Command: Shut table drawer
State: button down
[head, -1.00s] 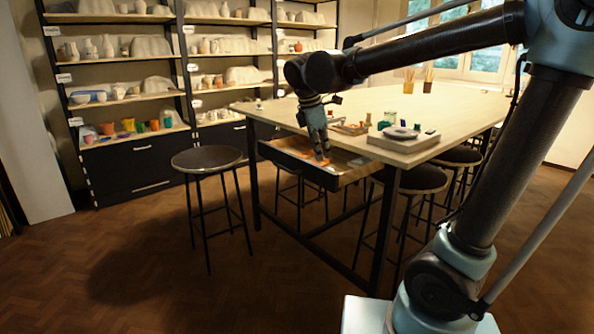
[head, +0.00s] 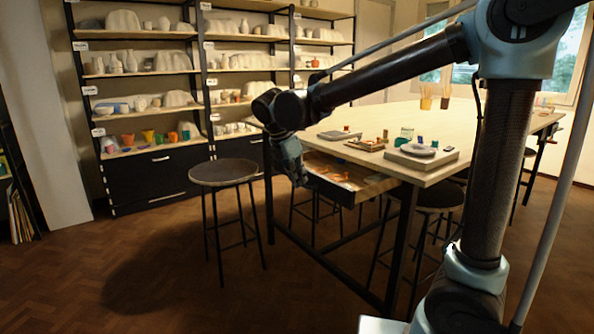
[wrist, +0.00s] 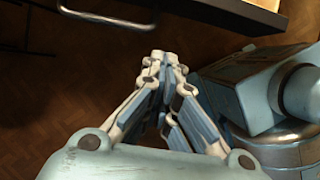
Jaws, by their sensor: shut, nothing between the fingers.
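The table drawer (head: 341,188) is pulled out from under the near long side of the wooden table (head: 398,165). Orange and pale items lie inside it. My gripper (head: 301,182) is shut and empty, pointing down in front of the drawer's left part in the head view. In the wrist view my gripper (wrist: 163,56) shows its fingers together over the floor, apart from a pale bar handle (wrist: 108,18) on a dark front. Part of the drawer front is hidden behind my gripper in the head view.
A round black stool (head: 223,172) stands left of the drawer, and another stool (head: 428,197) is at the table's near right corner. Shelves (head: 150,75) line the back wall. Floor at front left is clear.

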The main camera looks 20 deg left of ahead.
aim_at(312, 184)
jog(key=shift+w+d+f, duration=0.85)
jog(key=shift+w+f, duration=0.05)
jog(key=shift+w, duration=0.15)
jog(key=shift+w+d+f, duration=0.85)
jog(key=shift+w, duration=0.2)
